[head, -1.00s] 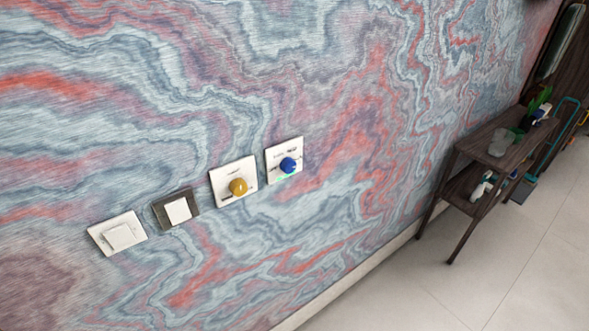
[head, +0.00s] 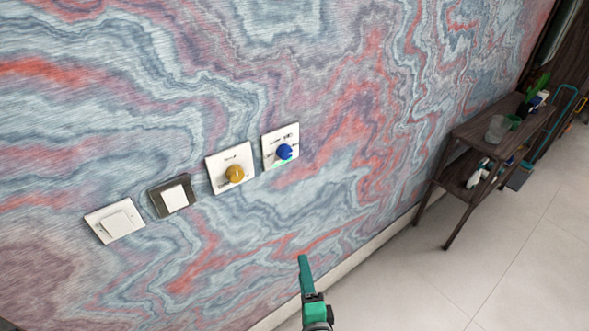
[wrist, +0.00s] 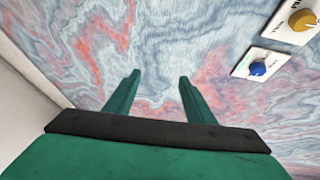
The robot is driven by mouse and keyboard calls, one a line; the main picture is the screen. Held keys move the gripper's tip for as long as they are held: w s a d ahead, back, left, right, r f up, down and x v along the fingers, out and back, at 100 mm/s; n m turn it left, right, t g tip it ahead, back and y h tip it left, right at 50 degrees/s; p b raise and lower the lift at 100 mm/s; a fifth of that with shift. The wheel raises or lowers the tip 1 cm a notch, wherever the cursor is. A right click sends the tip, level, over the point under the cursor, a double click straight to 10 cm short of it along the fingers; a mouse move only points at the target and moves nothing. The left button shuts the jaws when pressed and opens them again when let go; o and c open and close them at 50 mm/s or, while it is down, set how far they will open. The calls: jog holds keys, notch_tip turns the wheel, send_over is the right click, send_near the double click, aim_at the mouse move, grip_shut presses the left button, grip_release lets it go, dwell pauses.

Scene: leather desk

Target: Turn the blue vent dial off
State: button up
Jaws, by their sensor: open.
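The blue vent dial (head: 284,152) is a round blue knob on a white square plate (head: 269,146) on the wall, rightmost in a row of wall fittings in the head view. In the wrist view the blue dial (wrist: 258,69) is at the upper right. My green gripper (head: 304,262) is below and slightly right of the dial in the head view, apart from it. In the wrist view its two fingers (wrist: 157,85) are spread with nothing between them but patterned wall behind. The dial's fine markings are too small to read.
A yellow dial (head: 235,173) on a white plate sits just left of the blue one. A dark-framed switch (head: 174,196) and a white switch (head: 117,222) are farther left. A dark shelf table (head: 480,135) with objects stands at right. The floor between is clear.

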jog(key=w+d+r+m+y, duration=0.1)
jog(key=w+r+y, duration=0.1)
jog(key=w+r, duration=0.3)
jog(key=w+d+r+m+y, duration=0.1)
jog(key=w+r+y, duration=0.15)
jog(key=r, duration=0.55)
jog(key=g+y, duration=0.1)
jog(key=y, duration=0.3)
send_near(288, 155)
jog(key=shift+n, duration=0.4)
jog(key=x, duration=0.8)
jog(key=shift+w+a+r, duration=0.1)
jog(key=shift+w+a, duration=0.05)
jog(key=c, duration=1.1)
